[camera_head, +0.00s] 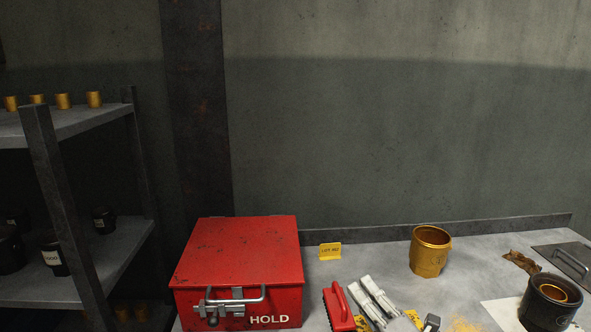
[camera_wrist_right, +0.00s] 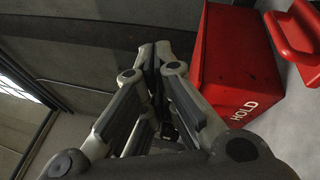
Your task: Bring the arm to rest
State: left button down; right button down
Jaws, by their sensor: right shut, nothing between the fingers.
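My right gripper (camera_head: 359,285) comes in from the bottom edge of the head view, its two pale fingers close together. In the right wrist view the fingertips (camera_wrist_right: 154,52) meet with nothing between them. The gripper is shut and empty. In the head view it is to the right of a red box (camera_head: 240,250) marked HOLD with a metal latch. The box also shows in the right wrist view (camera_wrist_right: 232,75), to the right of the fingers. My left gripper is not in view.
A red-handled brush (camera_head: 338,308) lies between box and gripper. Shelves (camera_head: 110,245) with brass pieces and dark jars are at left.

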jog(key=s+d+f+m+g+h, duration=0.1)
jog(key=s+d+f+m+h, duration=0.1)
jog(key=f+m, duration=0.3)
jog(key=s+d+f+m+g+h, duration=0.2)
jog(key=s+d+f+m+h, duration=0.1)
jog(key=m, duration=0.3)
jog(key=s+d+f+m+g+h, duration=0.2)
jog(key=s+d+f+m+h, duration=0.1)
jog(key=f+m, duration=0.3)
jog(key=shift+s+d+f+h, duration=0.15)
jog(key=shift+s+f+h, duration=0.2)
jog(key=shift+s+h, duration=0.45)
jog(key=s+a+f+m+g+y, duration=0.1)
jog(key=s+f+m+g, duration=0.4)
jog(key=s, duration=0.6)
jog(key=s+f+m+g, duration=0.2)
jog(key=s+f+g, duration=0.35)
jog(key=s, duration=0.45)
notch_tip(320, 180, down, 25)
jog(key=s, duration=0.1)
jog(key=s+d+f+g, duration=0.2)
jog(key=s+f, duration=1.5)
jog(key=shift+s+d, duration=0.25)
jog(key=shift+d, duration=0.1)
